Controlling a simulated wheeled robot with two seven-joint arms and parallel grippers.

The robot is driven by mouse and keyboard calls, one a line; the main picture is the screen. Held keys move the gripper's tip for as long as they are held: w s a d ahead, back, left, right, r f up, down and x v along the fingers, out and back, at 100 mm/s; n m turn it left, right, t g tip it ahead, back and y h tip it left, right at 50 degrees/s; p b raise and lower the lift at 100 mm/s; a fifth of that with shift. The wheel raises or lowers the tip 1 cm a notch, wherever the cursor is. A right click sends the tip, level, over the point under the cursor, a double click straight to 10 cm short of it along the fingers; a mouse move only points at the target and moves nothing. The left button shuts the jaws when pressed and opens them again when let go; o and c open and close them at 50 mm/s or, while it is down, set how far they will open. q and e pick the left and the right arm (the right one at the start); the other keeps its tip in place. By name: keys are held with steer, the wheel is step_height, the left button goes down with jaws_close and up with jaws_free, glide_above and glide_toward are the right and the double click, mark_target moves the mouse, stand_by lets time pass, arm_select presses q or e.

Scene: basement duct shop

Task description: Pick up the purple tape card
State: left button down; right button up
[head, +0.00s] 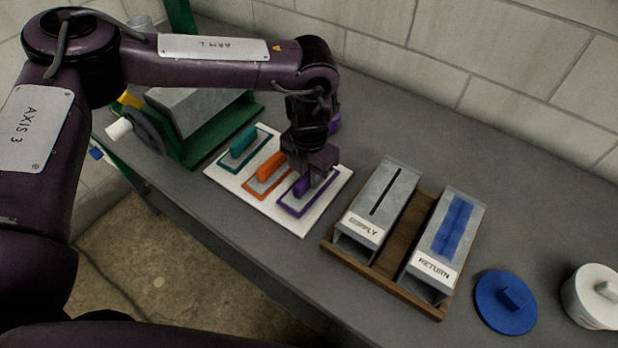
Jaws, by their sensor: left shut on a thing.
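The purple tape card (294,207) lies at the right end of a white board (304,229) on the grey bench. It has a purple border and an upright purple grip. My left gripper (303,181) reaches down over the card from above and is shut on its grip. The fingers partly hide the grip and the card's far part. The card appears to rest on the board still. My right gripper is not in view.
Orange (272,167) and teal (240,148) cards lie left on the same board. A wooden rack (389,261) with SUPPLY (376,203) and RETURN (446,238) ducts stands right. A blue lid (505,302) and white canister (592,299) sit farther right. A green-framed machine (208,124) stands left.

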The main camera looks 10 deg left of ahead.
arm_select(q)
step_height(320, 180, up, 8)
steer(key=shift+r+b, duration=0.1)
steer(key=shift+b, duration=0.65)
step_height(320, 180, up, 11)
steer(key=shift+f+p, duration=0.2)
steer(key=shift+p, duration=0.15)
